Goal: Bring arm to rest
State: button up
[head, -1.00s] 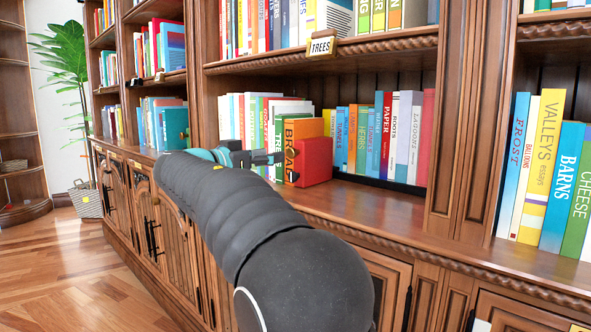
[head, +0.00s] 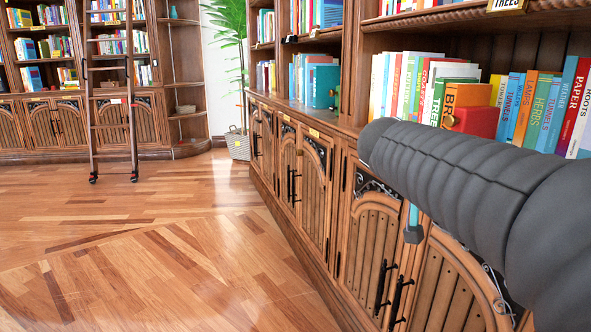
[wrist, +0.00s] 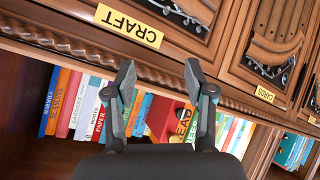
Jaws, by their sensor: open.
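My arm reaches in from the right edge of the head view, covered by a dark ribbed sleeve. Most of my gripper (head: 413,230) is hidden behind it; a small dark and teal part shows below the arm, in front of the cabinet doors. In the wrist view my gripper (wrist: 160,88) is open, with its two dark fingers apart and nothing between them. Beyond the fingers are the shelf edge and a row of books.
A red bookend (head: 478,121) stands against books on the shelf to the right. Cabinet doors (head: 315,190) run below. A ladder (head: 110,90) leans at the far bookcase, and a potted plant (head: 238,143) stands in the corner. The wooden floor (head: 150,240) is clear.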

jog(key=s+a+f+n+y, duration=0.3)
jog(key=s+a+f, duration=0.3)
jog(key=s+f, duration=0.2)
jog(key=s+a+f+n+y+p, duration=0.1)
jog(key=s+a+f+n+y, duration=0.3)
jog(key=s, duration=0.8)
notch_tip(320, 180, down, 4)
jog(key=shift+s+a+f+y+p, duration=0.15)
jog(key=shift+a+y+p, duration=0.15)
jog(key=shift+a+y, duration=0.9)
